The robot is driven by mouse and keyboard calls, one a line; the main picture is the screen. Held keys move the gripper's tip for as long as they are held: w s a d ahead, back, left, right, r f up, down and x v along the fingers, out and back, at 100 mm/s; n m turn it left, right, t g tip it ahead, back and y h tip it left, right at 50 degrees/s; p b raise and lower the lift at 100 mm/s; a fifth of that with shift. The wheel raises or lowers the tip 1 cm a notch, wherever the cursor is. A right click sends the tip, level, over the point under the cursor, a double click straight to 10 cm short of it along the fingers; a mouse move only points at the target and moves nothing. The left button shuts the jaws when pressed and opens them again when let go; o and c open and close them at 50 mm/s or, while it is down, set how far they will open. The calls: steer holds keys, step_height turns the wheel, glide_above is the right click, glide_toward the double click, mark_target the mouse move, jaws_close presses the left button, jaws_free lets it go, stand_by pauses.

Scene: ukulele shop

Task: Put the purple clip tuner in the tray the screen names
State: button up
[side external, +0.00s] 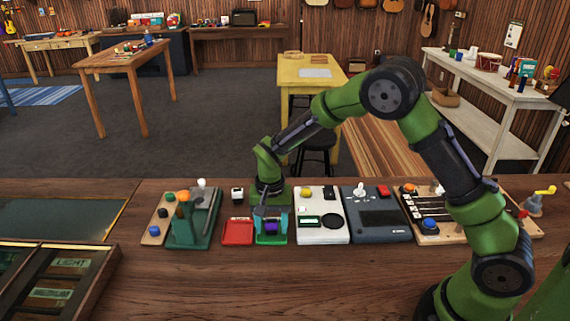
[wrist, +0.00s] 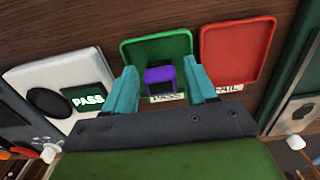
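The purple clip tuner (wrist: 160,78) is a small dark-faced block over the green tray (wrist: 180,45) in the wrist view. In the side view the tuner (side external: 271,228) shows within the green tray's outline. My gripper (wrist: 163,85) has teal fingers spread on both sides of the tuner, with a narrow gap at each side. In the side view my gripper (side external: 270,218) is low over the green tray. The small screen (wrist: 88,99) reads PASS. The green tray's label is partly hidden and seems to read PASS. The red tray (wrist: 235,50) has a partly hidden label ending in "IL".
The white tester (side external: 322,225) holds the screen, right of the green tray in the side view. A dark grey device (side external: 377,215) stands beyond it. A green stand (side external: 193,225) with a wooden block is at the left.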

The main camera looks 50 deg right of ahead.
mark_target(271, 222)
steer(key=shift+o, duration=0.3)
steer(key=shift+r, duration=0.1)
step_height(271, 222, up, 12)
steer(key=s+d+r+n+t+y, duration=0.2)
steer(key=s+r+t, duration=0.2)
steer(key=s+r, duration=0.7)
steer(key=s+n+t, duration=0.3)
steer(key=s, duration=0.8)
steer(key=shift+d, duration=0.35)
steer(key=shift+w, duration=0.1)
